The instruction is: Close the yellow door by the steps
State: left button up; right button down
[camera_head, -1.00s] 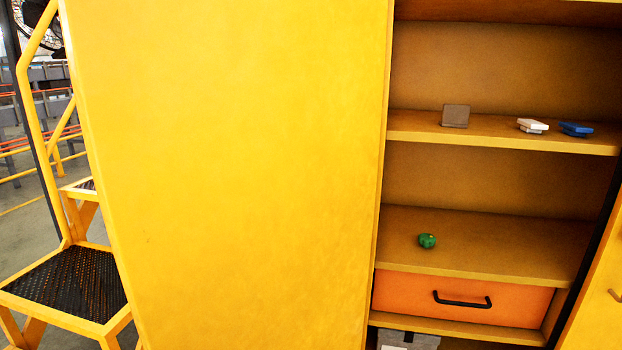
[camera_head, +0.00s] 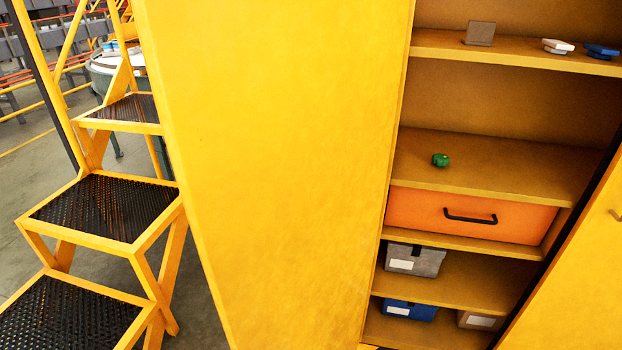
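The yellow door (camera_head: 275,150) is a tall flat panel that fills the middle of the head view. It stands open, and the cabinet's shelves show to its right. The yellow steps (camera_head: 108,205) with black mesh treads stand to the left of the door. No handle shows on this face of the door. Neither of my grippers is in view.
The open cabinet holds an orange drawer (camera_head: 470,215), a small green object (camera_head: 440,160), a grey bin (camera_head: 415,260) and a blue bin (camera_head: 409,309). Another yellow panel (camera_head: 575,280) with a handle is at the right edge. Grey floor (camera_head: 197,300) shows between steps and door.

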aim_at(277, 118)
jog(key=j+z, duration=0.3)
jog(key=j, duration=0.2)
jog(key=k+j+z, duration=0.1)
jog(key=j+z, duration=0.2)
jog(key=j, duration=0.15)
jog(key=k+j+z, duration=0.1)
jog(key=j+z, duration=0.15)
jog(key=j, duration=0.2)
jog(key=k+j+z, duration=0.15)
jog(key=j+z, duration=0.15)
jog(key=i+j+z, duration=0.35)
jog(key=j, duration=0.3)
jog(key=i+j+z, duration=0.2)
jog(key=j, duration=0.15)
jog(key=j+z, duration=0.15)
jog(key=j, duration=0.2)
jog(key=k+z, duration=0.15)
jog(key=z, duration=0.15)
